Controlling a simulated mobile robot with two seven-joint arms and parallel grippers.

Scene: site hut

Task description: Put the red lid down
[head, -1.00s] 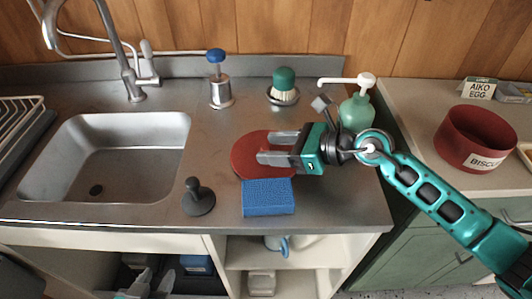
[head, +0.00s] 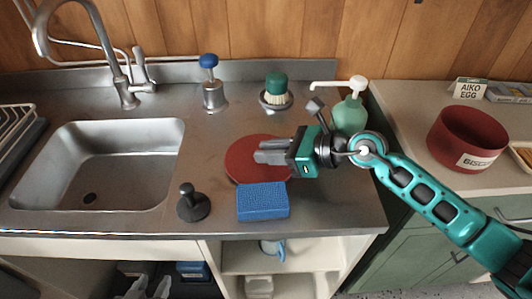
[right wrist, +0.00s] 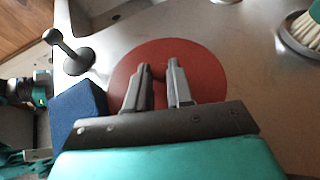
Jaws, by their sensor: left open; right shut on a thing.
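The red lid (head: 245,163) is a flat round disc over the steel counter, behind the blue sponge. It looks flat and level; I cannot tell whether it touches the counter. My right gripper (head: 262,152) reaches over it from the right and is shut on it. In the right wrist view the fingers (right wrist: 161,85) stand close together over the lid (right wrist: 205,70), with a narrow red part between them. My left gripper (head: 147,287) is open and low at the bottom edge, in front of the cupboard, partly cut off.
The blue sponge (head: 262,201) and a dark plunger-like stopper (head: 192,204) lie close to the lid. The sink (head: 95,165) is left, a brush (head: 276,90) and soap bottle (head: 350,110) behind. A red biscuit tin (head: 466,139) stands on the right counter. Bare steel lies between sink and lid.

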